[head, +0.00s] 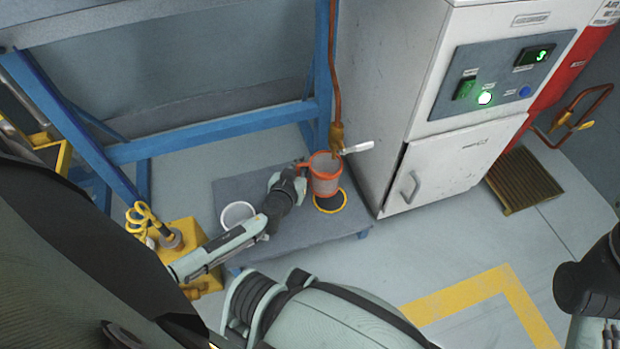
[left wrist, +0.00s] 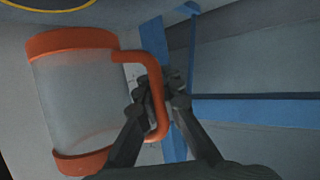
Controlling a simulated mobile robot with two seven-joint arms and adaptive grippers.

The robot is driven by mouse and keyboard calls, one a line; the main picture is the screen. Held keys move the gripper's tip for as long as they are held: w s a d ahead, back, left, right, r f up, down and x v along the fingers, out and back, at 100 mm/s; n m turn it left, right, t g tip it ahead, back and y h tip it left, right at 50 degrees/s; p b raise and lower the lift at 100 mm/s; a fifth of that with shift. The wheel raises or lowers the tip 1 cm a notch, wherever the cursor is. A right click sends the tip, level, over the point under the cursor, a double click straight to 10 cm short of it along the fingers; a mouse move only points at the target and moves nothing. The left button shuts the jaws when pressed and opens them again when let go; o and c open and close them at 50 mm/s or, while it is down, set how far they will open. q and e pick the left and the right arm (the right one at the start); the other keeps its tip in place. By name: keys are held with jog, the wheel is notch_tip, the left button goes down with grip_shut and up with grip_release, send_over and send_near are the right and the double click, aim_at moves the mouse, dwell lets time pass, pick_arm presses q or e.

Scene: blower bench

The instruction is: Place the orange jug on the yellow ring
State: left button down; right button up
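The orange jug (head: 325,178), with clear walls and orange rims and handle, is above the grey low platform, below the pipe outlet. The yellow ring (head: 344,206), around a dark disc, lies on the platform just in front of and below the jug; part of it is hidden. In the left wrist view the jug (left wrist: 78,100) is at the left, and a gap shows between it and the ring (left wrist: 50,6). My left gripper (head: 300,172) has its fingers closed around the jug's handle; they also show in the left wrist view (left wrist: 166,90). My right gripper is not clearly in view.
A white round container (head: 237,213) stands on the grey platform (head: 300,230), left of the jug. A copper pipe with a brass valve (head: 337,135) and white lever hangs just above the jug. A grey cabinet (head: 440,180) stands close to the right, a yellow box (head: 185,238) to the left.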

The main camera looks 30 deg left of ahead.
pick_arm(q)
jog(key=shift+w+d+f+b, duration=0.15)
jog(key=shift+d+f+b, duration=0.2)
jog(key=shift+f, duration=0.5)
jog(key=shift+w+d+f+b, duration=0.15)
jog(key=shift+f+b, duration=0.25)
jog(key=shift+f, duration=0.45)
jog(key=shift+w+d+f+b, duration=0.1)
jog(key=shift+d+f+b, duration=0.25)
jog(key=shift+f, duration=0.5)
jog(key=c, duration=2.2)
grip_release()
jog(key=shift+f, duration=0.2)
jog(key=o, duration=0.5)
jog(key=shift+r, duration=0.25)
